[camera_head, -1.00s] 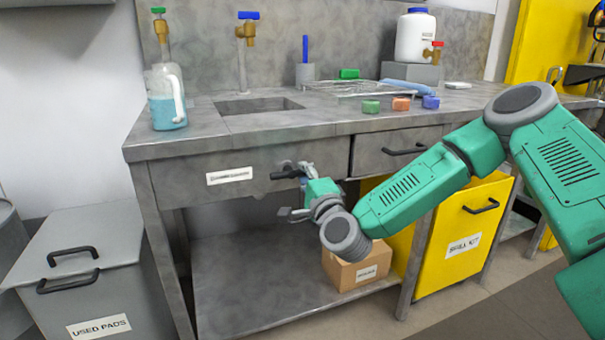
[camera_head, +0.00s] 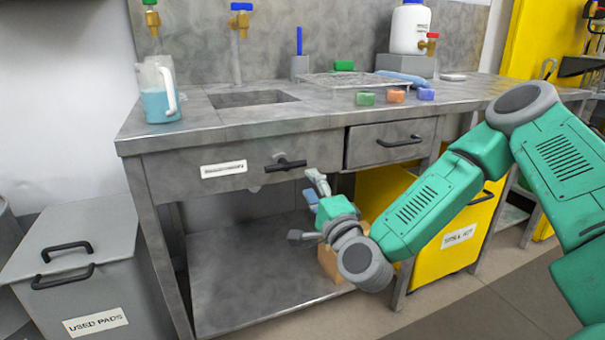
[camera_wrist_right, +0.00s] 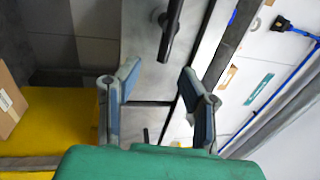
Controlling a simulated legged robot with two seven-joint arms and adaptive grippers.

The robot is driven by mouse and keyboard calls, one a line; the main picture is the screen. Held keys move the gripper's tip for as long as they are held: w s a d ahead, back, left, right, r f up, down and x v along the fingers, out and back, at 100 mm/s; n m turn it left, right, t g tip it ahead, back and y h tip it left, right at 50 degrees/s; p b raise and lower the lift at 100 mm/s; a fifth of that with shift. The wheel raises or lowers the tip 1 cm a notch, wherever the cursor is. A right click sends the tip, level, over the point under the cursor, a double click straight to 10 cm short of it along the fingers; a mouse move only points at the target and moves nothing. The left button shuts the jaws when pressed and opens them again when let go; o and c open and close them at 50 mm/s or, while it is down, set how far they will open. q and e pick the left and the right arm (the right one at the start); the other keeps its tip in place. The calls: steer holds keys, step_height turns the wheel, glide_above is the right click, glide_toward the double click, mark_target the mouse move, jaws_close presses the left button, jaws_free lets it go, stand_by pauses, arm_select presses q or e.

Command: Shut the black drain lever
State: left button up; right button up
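The black drain lever (camera_head: 284,165) is on the front panel of the grey bench, below the sink and right of a white label. Its handle lies roughly crosswise, nearly level. It also shows as a dark bar at the top of the right wrist view (camera_wrist_right: 171,28). My right gripper (camera_head: 307,208) is below and to the right of the lever, apart from it. In the right wrist view its two blue-padded fingers (camera_wrist_right: 158,84) stand wide apart with nothing between them. My left gripper is not in view.
A drawer with a black handle (camera_head: 399,142) is right of the lever. A yellow spill kit cabinet (camera_head: 450,262) and a cardboard box (camera_head: 331,265), partly hidden by my arm, are below. The lower shelf (camera_head: 243,285) is mostly clear. A used pads bin (camera_head: 77,270) stands left.

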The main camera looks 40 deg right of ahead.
steer(key=shift+v, duration=2.25)
